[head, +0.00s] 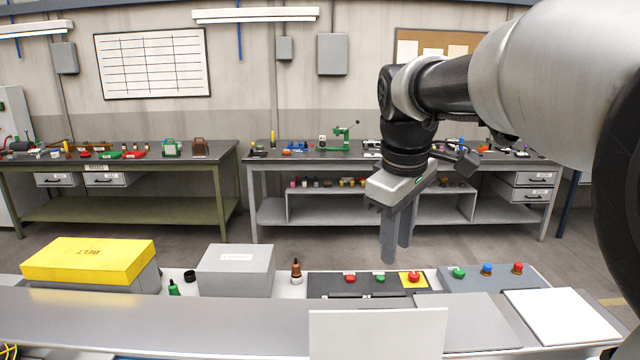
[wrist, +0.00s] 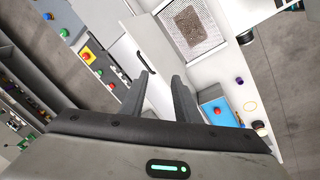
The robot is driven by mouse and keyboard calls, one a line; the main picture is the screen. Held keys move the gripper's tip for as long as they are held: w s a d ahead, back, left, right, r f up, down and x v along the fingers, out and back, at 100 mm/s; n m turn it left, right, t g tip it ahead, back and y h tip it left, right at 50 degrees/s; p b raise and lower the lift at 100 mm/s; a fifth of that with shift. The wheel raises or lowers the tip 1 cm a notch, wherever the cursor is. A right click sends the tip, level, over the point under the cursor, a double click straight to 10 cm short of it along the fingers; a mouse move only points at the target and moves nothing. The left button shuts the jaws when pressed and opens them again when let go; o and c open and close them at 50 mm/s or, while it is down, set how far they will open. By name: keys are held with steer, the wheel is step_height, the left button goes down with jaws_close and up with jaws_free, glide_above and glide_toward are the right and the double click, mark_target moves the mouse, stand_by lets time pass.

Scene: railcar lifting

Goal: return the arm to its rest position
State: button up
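My gripper (head: 397,252) hangs from my bent arm in the head view, fingers pointing down. It is above and behind the control panel with buttons, apart from it. In the wrist view, the two dark fingers of my gripper (wrist: 161,80) stand apart with nothing between them. My arm fills the upper right of the head view.
The dark button panel (head: 325,284) and a grey button panel (head: 538,277) line the near counter. A yellow-topped box (head: 90,262), a grey box (head: 236,270) and a white upright panel (head: 378,335) also stand there. Two workbenches with tools are behind, across open floor.

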steer(key=s+f+m+t, duration=0.1)
steer(key=s+f+m, duration=0.1)
steer(key=s, duration=0.4)
steer(key=s+f+m+t, duration=0.1)
steer(key=s+f+m, duration=0.1)
steer(key=s+m, duration=0.2)
steer(key=s+d+f+m+t, duration=0.1)
steer(key=s+f+m, duration=0.2)
steer(key=s, duration=0.6)
steer(key=shift+y, duration=0.4)
steer(key=shift+d, duration=0.1)
